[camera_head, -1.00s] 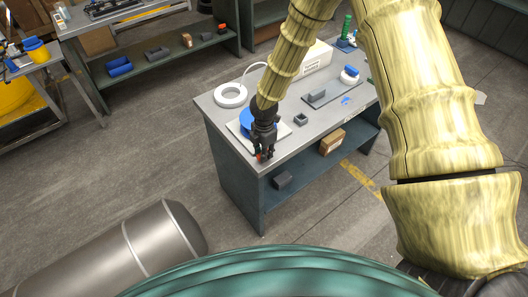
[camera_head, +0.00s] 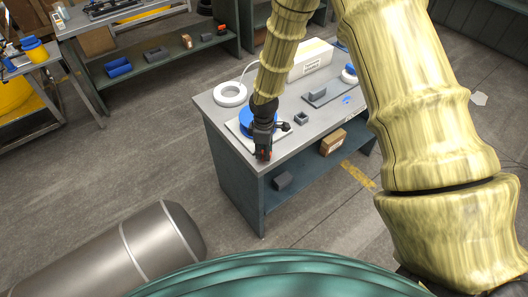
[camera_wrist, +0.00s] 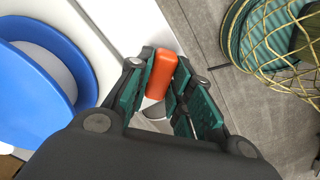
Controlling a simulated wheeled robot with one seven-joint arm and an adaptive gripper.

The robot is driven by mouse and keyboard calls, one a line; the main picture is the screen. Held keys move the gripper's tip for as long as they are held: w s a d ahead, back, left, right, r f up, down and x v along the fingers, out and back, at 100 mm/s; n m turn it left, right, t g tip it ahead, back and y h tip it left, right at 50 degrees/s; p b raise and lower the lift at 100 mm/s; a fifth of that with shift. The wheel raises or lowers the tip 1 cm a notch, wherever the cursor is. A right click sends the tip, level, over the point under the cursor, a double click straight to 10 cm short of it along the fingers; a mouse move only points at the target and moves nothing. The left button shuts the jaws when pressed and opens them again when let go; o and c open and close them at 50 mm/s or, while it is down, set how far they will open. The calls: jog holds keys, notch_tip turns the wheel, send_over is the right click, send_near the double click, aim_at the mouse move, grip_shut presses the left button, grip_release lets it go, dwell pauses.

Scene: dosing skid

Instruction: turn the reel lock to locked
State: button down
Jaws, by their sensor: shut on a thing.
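An orange handle (camera_wrist: 161,76), which I take for the reel lock, shows in the wrist view between the two green-padded fingers of my gripper (camera_wrist: 158,88). My gripper is shut on it. In the head view my gripper (camera_head: 263,152) is at the front corner of the workbench, and a bit of orange-red shows at its tip. The blue reel (camera_head: 254,121) stands on a pale plate just behind my gripper, partly hidden by it. In the wrist view the blue reel (camera_wrist: 35,85) fills the left side. Most of the lock's base is hidden by my gripper.
The workbench (camera_head: 284,155) also bears a white ring (camera_head: 230,93), a small grey square block (camera_head: 301,117), a dark tray (camera_head: 321,97) and a white labelled box (camera_head: 312,62). A cardboard box (camera_head: 333,142) lies on its lower shelf. A grey tank (camera_head: 150,247) lies at lower left.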

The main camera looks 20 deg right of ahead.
jog(key=m, duration=0.4)
jog(key=shift+m+b, duration=0.3)
jog(key=shift+b, duration=0.1)
jog(key=shift+m, duration=1.7)
jog(key=shift+w+r, duration=0.1)
jog(key=c, duration=1.3)
grip_release()
notch_tip(320, 180, up, 12)
jog(key=shift+f, duration=0.1)
